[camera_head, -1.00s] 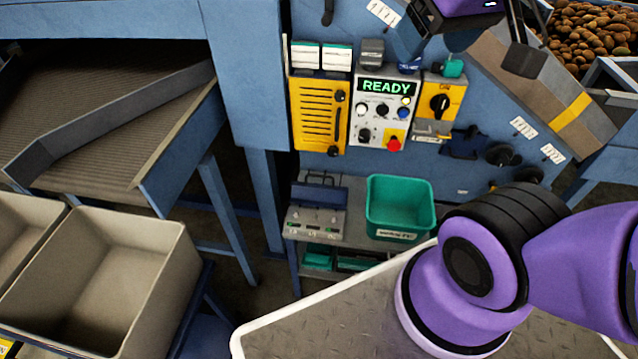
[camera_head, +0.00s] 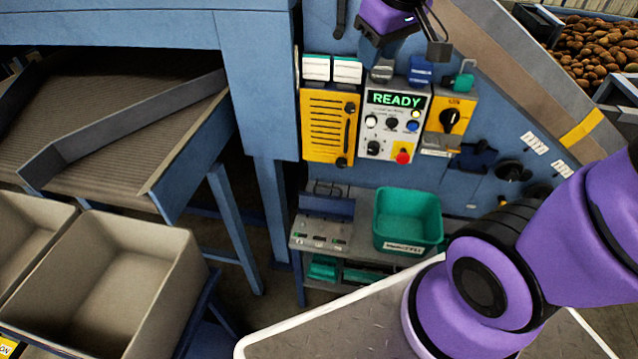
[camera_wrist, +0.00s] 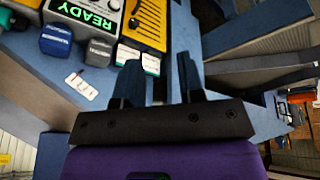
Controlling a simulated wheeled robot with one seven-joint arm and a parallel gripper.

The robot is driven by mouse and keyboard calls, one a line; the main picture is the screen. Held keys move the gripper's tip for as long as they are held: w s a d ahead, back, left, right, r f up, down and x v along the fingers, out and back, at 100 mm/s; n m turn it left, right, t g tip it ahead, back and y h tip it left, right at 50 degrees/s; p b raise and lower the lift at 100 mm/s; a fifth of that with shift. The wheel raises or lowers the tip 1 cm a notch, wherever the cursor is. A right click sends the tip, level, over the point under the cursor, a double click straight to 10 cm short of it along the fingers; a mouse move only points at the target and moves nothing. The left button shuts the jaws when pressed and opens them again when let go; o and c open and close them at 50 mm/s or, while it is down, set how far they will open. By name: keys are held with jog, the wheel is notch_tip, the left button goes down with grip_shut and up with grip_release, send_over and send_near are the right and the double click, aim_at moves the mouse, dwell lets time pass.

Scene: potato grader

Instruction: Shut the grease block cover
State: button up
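A grey block (camera_head: 318,238) on the low shelf, with small fittings and labels along its front, looks like the grease block. A blue flap (camera_head: 327,206) stands raised along its back edge and looks like its cover; I cannot confirm this from a readable label. My gripper (camera_head: 380,48) is high above it, in front of the machine wall above the READY panel. In the wrist view my gripper (camera_wrist: 158,86) has its two fingers apart with nothing between them. The block and flap do not show in the wrist view.
A teal bin (camera_head: 408,222) stands right beside the block. The READY panel (camera_head: 393,125), a yellow louvred panel (camera_head: 328,125) and white-fronted boxes (camera_head: 332,69) are on the wall above. A beige crate (camera_head: 110,280) is at lower left. My arm fills the lower right.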

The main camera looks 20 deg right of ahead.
jog(key=w+f+n, duration=0.2)
jog(key=w+f, duration=0.6)
jog(key=w, duration=0.1)
jog(key=n+g+h, duration=0.1)
jog(key=n+g, duration=0.1)
jog(key=n, duration=0.4)
send_over(319, 186)
jog(key=s+a, duration=0.1)
jog(key=s, duration=0.1)
jog(key=s+a+f+x, duration=0.1)
jog(key=s+x, duration=0.2)
jog(key=x, duration=1.2)
jog(key=s+a+x, duration=0.2)
jog(key=s+x, duration=0.1)
jog(key=x, duration=2.4)
jog(key=shift+d, duration=0.15)
grip_shut()
